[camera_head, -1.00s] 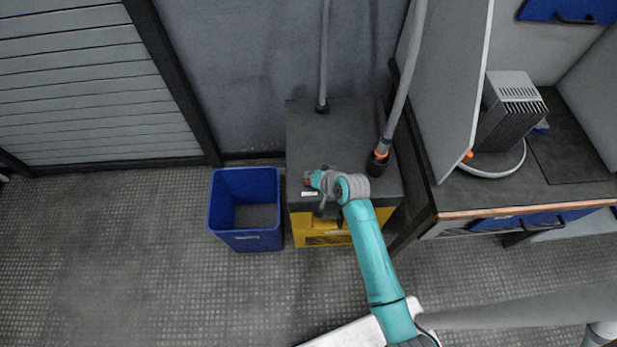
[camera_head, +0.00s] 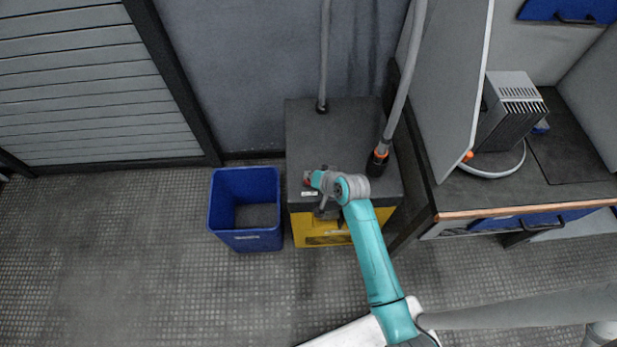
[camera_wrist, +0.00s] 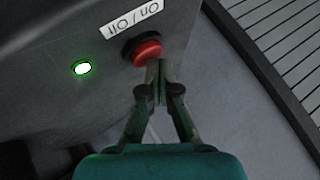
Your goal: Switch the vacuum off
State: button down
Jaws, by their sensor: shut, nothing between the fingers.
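The vacuum (camera_head: 345,135) is a dark grey box with a yellow lower front, standing on the floor against the wall. In the wrist view, its red round button (camera_wrist: 147,51) sits below a white "on / off" label (camera_wrist: 131,22). A green light (camera_wrist: 82,68) glows on the same panel. My gripper (camera_wrist: 157,66) is shut and empty. Its fingertips are at the button's lower right edge and cover a little of it; I cannot tell whether they touch it. In the head view, my arm hides part of the vacuum's top and front.
A blue bin (camera_head: 245,240) stands on the floor just left of the vacuum. A grey hose (camera_head: 405,85) rises from its top right and a pipe (camera_head: 324,55) from its back. A workbench (camera_head: 520,205) is close on the right. The floor at left is clear.

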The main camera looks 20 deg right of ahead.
jog(key=shift+f, duration=0.45)
jog(key=shift+r, duration=0.4)
dwell(0.3)
jog(key=shift+r, duration=3.1)
jog(key=shift+s+f, duration=0.1)
